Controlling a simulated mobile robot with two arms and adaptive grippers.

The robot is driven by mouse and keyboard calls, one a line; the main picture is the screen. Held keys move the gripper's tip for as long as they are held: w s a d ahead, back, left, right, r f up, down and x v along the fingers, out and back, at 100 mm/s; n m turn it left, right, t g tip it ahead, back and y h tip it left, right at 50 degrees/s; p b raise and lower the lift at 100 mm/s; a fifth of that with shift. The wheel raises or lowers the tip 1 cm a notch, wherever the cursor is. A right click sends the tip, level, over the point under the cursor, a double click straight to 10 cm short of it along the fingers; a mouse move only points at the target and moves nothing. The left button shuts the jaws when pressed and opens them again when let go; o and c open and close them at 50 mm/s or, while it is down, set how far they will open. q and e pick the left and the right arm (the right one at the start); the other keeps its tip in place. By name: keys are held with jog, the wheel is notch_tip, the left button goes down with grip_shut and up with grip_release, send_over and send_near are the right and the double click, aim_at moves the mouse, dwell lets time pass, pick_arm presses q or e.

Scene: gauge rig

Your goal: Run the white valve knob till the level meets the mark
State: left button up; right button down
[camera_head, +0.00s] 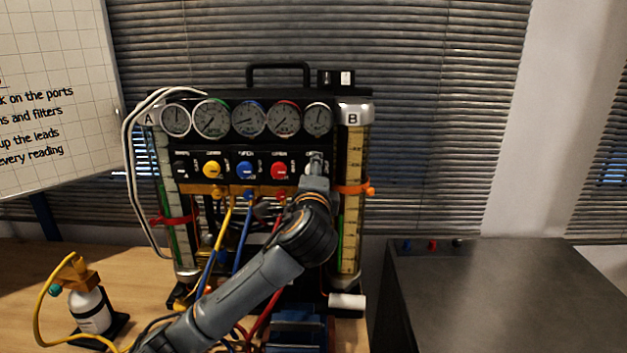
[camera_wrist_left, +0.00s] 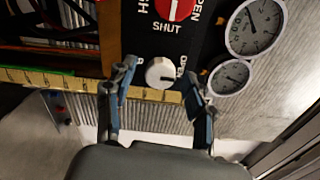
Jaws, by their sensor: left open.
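The white valve knob (camera_wrist_left: 160,73) sits on the black panel, with its pointer line visible, in the left wrist view. My left gripper (camera_wrist_left: 159,80) is open, one finger on each side of the knob; I cannot tell whether they touch it. In the head view my left gripper (camera_head: 315,168) is at the right end of the knob row and largely hides the knob. Tube B (camera_head: 350,230), with a yellowish scale, stands right of the panel with an orange marker (camera_head: 355,189) around it. My right gripper is not in view.
Yellow (camera_head: 212,170), blue (camera_head: 245,170) and red (camera_head: 279,171) knobs sit left of my gripper, below several gauges (camera_head: 250,119). Tube A (camera_head: 182,240) has a red marker. Hoses hang in front. A white bottle (camera_head: 92,310) stands left; a dark cabinet (camera_head: 500,290) stands right.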

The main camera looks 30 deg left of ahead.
pick_arm(q)
jog(key=v, duration=1.2)
jog(key=shift+w, duration=0.15)
dwell(4.1)
